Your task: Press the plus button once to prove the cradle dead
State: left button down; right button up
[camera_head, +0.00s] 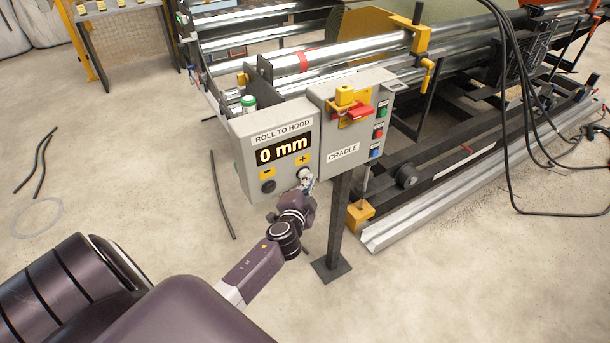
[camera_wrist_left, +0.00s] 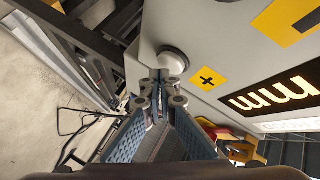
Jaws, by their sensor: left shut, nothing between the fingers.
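The grey control box (camera_head: 243,150) reads "ROLL TO HOOD", and its display (camera_head: 283,150) shows 0 mm. The pale plus button (camera_head: 304,173) sits below the yellow plus label (camera_head: 303,160); in the left wrist view the button (camera_wrist_left: 173,60) is a round white cap beside the plus label (camera_wrist_left: 208,79). A dark minus button (camera_head: 268,186) is at its left. My left gripper (camera_head: 304,184) is shut and empty, its fingertips (camera_wrist_left: 161,88) right at the plus button. I cannot tell whether they touch it. My right gripper is out of view.
The "CRADLE" box (camera_head: 343,154) adjoins on the right, with a red handle (camera_head: 361,112), yellow lock parts (camera_head: 346,96) and coloured buttons. A post (camera_head: 338,220) supports the boxes. Metal rollers (camera_head: 330,55) stand behind. Black cables (camera_head: 508,120) hang at right. The floor left is mostly clear.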

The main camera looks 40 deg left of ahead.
pick_arm(q)
jog(key=shift+w+a, duration=0.15)
jog(key=shift+a, duration=0.3)
dwell(0.5)
dwell(0.3)
jog(key=shift+s+d, duration=0.35)
jog(key=shift+d, duration=0.45)
jog(key=shift+s+d+b, duration=0.15)
jog(key=shift+s+d, duration=0.15)
jog(key=shift+d, duration=0.45)
jog(key=shift+s+d+b, duration=0.15)
jog(key=shift+s+d, duration=0.2)
jog(key=shift+d, duration=0.45)
jog(key=shift+s+d+b, duration=0.15)
jog(key=shift+s+d, duration=0.15)
jog(key=shift+d, duration=0.45)
